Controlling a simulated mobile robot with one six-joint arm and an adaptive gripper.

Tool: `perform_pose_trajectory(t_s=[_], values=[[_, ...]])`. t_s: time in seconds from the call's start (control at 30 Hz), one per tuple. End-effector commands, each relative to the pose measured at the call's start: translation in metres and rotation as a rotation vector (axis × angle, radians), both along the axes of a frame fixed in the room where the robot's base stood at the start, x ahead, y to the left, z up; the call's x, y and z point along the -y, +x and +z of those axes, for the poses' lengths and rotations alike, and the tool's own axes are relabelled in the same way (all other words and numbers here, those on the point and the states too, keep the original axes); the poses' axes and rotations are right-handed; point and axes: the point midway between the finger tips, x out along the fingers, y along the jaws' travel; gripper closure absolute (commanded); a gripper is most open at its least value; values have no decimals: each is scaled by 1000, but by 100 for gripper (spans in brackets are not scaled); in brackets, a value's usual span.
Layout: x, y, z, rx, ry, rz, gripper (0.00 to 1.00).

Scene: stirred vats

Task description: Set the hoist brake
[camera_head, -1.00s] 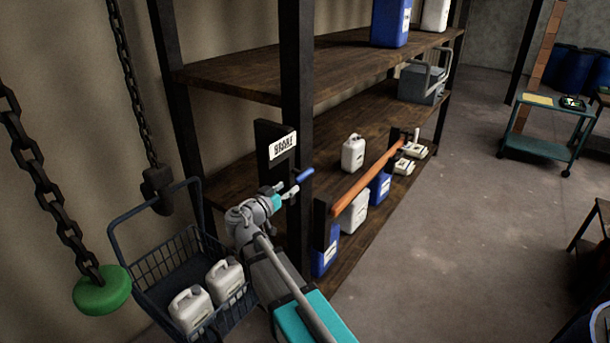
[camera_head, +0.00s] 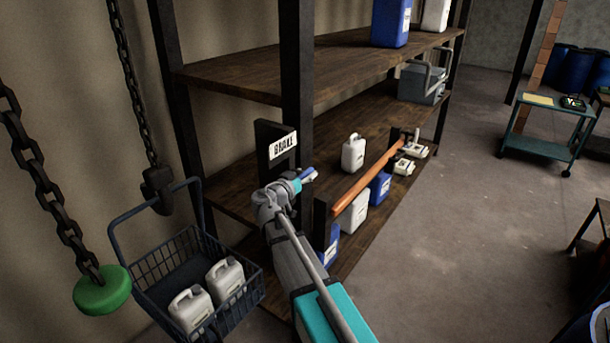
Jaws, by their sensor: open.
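The white BRAKE label (camera_head: 283,145) is on a dark bracket (camera_head: 266,139) on the shelf's front post. The brake lever's blue handle (camera_head: 307,173) sits just below and right of the label, and only a small bit of it shows. My gripper (camera_head: 309,175) is open at the handle and covers most of it. I cannot tell whether its fingers are around the handle or only in front of it. The lever's arm is hidden behind my gripper and wrist.
A wire basket (camera_head: 150,262) with two white jugs hangs at the left from a chain. A green disc (camera_head: 101,290) hangs on another chain. An orange bar (camera_head: 372,180) runs along the shelf front, right of my gripper.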

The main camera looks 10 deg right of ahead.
Motion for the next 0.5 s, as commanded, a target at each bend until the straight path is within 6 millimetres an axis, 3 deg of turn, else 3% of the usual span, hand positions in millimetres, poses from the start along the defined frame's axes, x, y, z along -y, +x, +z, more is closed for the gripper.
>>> perform_pose_trajectory(t_s=[0.13,0.43,0.5], values=[[0,0,0,0,0,0,39],[0,0,0,0,0,0,94],[0,0,0,0,0,0,100]])
